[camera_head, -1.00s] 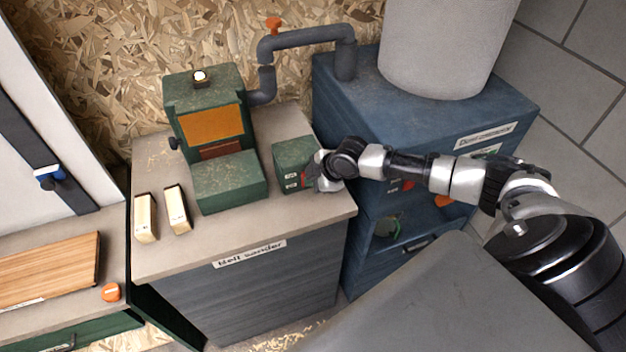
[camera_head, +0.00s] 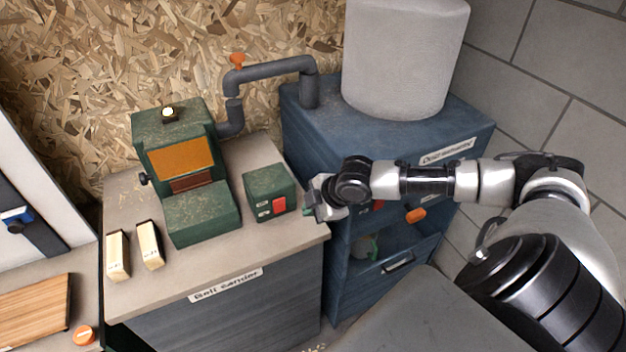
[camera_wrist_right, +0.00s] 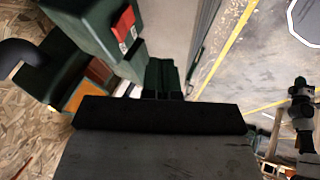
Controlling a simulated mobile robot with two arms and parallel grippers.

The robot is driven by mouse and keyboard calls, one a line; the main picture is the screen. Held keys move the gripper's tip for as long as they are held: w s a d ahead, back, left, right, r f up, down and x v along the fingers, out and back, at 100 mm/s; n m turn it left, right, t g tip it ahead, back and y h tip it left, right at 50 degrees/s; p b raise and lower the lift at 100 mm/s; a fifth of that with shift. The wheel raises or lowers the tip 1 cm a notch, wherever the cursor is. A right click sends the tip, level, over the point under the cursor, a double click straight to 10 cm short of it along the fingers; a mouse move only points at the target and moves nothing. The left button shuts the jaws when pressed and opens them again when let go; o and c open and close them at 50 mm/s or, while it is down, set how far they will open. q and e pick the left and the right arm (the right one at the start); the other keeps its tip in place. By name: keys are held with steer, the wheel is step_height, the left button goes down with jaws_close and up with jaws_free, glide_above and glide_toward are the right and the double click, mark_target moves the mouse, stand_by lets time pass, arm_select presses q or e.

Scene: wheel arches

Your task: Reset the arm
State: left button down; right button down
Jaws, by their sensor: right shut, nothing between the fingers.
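My right arm comes in from the right in the head view. Its gripper (camera_head: 312,203) is at the right edge of the belt sander bench, just right of the green switch box (camera_head: 268,194) with a red switch, with a small gap between them. The gripper is shut and empty. In the right wrist view its fingers (camera_wrist_right: 161,78) are together, and the switch box (camera_wrist_right: 98,22) shows at the upper left.
The belt sander (camera_head: 182,165) stands on the bench (camera_head: 215,264) with two pale blocks (camera_head: 150,245) beside it. A blue dust extractor cabinet (camera_head: 335,150) with a grey drum (camera_head: 405,55) is behind my arm. A grey pipe (camera_head: 275,70) joins sander and cabinet.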

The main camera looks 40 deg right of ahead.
arm_select(q)
steer(key=shift+s, duration=0.75)
arm_select(e)
steer(key=shift+s+r, duration=0.2)
